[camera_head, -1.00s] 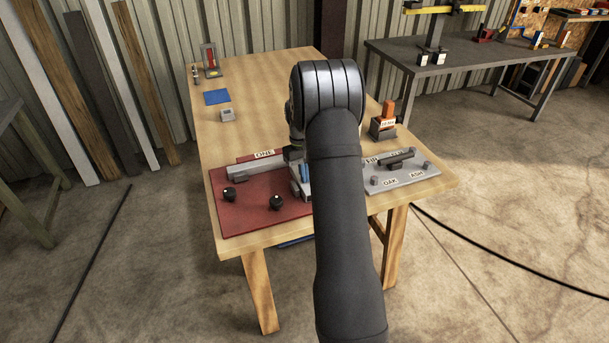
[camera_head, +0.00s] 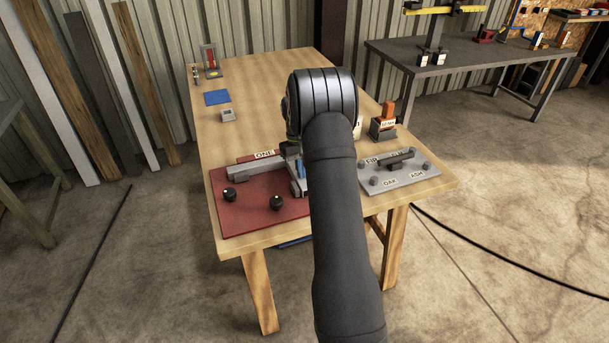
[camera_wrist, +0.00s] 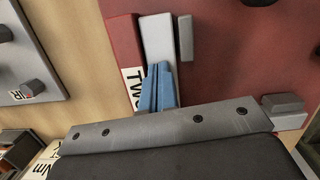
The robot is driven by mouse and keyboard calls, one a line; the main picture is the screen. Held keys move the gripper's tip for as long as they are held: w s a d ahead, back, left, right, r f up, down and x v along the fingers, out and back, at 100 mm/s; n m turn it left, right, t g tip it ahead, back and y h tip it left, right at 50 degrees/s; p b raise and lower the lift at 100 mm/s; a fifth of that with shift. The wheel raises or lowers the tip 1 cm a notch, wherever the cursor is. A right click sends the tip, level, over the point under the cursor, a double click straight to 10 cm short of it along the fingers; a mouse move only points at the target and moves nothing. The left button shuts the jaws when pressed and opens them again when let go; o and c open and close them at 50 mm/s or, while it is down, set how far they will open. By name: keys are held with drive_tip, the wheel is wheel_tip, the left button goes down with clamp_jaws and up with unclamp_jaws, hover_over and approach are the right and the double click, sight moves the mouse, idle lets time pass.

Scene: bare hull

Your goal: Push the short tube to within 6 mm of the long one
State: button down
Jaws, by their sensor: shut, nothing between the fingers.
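The long tube (camera_head: 258,167) is a grey square bar lying on the red board, by the label ONE. Its far part shows at the right in the wrist view (camera_wrist: 291,122); the rest there is behind my gripper. The short tube (camera_wrist: 158,38) is a light grey bar beside the red strip labelled TWO, about square to the long one. My gripper (camera_wrist: 158,88) has blue fingers, shut and empty, at the near end of the short tube in the wrist view. I cannot tell whether they touch it. The gap between the tubes is hidden.
Small grey blocks stand beside the short tube (camera_wrist: 186,38) and the long tube (camera_wrist: 283,101). Two black knobs (camera_head: 229,194) (camera_head: 276,202) stand on the red board (camera_head: 250,215). A grey plate (camera_head: 405,178) with pegs and a dark bar lies to the right.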

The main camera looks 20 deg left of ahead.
drive_tip(key=shift+a+r, duration=0.15)
drive_tip(key=shift+r, duration=0.2)
drive_tip(key=shift+w+a, duration=1.25)
drive_tip(key=shift+a, duration=0.3)
drive_tip(key=shift+w+a, duration=1.25)
drive_tip(key=shift+a, duration=0.3)
drive_tip(key=shift+w+a, duration=1.25)
drive_tip(key=shift+a, duration=0.3)
drive_tip(key=shift+d+r, duration=0.1)
drive_tip(key=shift+d, duration=0.05)
drive_tip(key=shift+s+d, duration=1.25)
drive_tip(key=shift+d, duration=0.25)
drive_tip(key=shift+s+d, duration=1.25)
drive_tip(key=shift+d, duration=0.3)
drive_tip(key=shift+s+d, duration=1.25)
drive_tip(key=shift+d, duration=0.25)
